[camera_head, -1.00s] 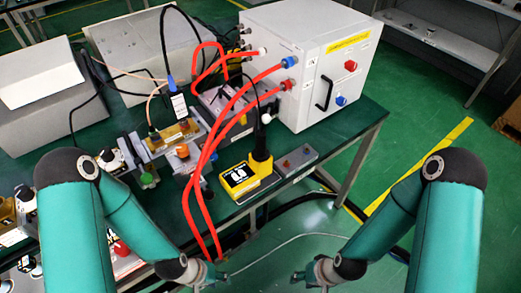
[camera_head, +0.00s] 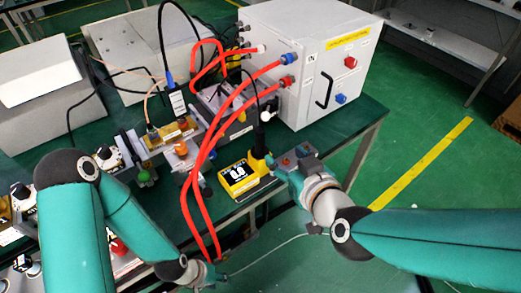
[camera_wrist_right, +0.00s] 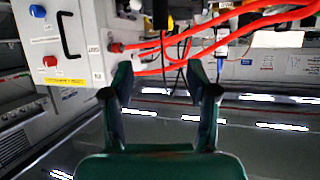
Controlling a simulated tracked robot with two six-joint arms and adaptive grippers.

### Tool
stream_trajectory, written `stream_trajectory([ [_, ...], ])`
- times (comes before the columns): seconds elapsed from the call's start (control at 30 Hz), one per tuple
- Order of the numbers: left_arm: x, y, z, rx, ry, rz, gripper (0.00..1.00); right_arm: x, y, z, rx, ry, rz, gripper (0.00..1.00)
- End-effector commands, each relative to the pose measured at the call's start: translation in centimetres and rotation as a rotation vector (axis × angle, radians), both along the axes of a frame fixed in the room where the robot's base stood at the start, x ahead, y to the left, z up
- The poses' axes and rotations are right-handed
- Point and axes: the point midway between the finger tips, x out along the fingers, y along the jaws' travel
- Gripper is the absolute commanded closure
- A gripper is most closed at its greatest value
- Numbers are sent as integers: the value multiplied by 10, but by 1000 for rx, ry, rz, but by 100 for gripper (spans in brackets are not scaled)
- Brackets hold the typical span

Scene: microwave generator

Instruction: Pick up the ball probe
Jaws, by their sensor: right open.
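The ball probe (camera_head: 265,120), with a small white ball on top and a dark shaft, stands upright in a yellow holder (camera_head: 259,165) beside a yellow meter. My right gripper (camera_head: 276,163) is open just to the right of the holder, close to it; the head view does not show whether they touch. In the right wrist view, my open fingers (camera_wrist_right: 160,80) have nothing between them, and a dark upright shape is cut off at the top edge. My left gripper (camera_head: 215,277) is low at the table's front; its fingers are too small to judge.
The yellow meter (camera_head: 238,182) sits just left of the holder. Red cables (camera_head: 197,165) loop from the white cabinet (camera_head: 310,65) across the bench and over its front edge. Benchtop devices crowd the left. Green floor (camera_head: 440,180) is open at the right.

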Motion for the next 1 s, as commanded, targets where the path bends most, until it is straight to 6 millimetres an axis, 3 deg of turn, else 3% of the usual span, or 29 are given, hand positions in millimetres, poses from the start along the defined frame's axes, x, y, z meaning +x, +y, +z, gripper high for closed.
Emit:
stream_trajectory([
  [0.17,0,0,2,0,0,0,60,21,8,-10,-3,1,0,42],
  [0.5,0,0,4,0,0,0,60,80,31,-35,0,0,-1,42],
  [1.0,0,0,15,0,0,0,60,116,46,-56,-2,2,0,42],
])
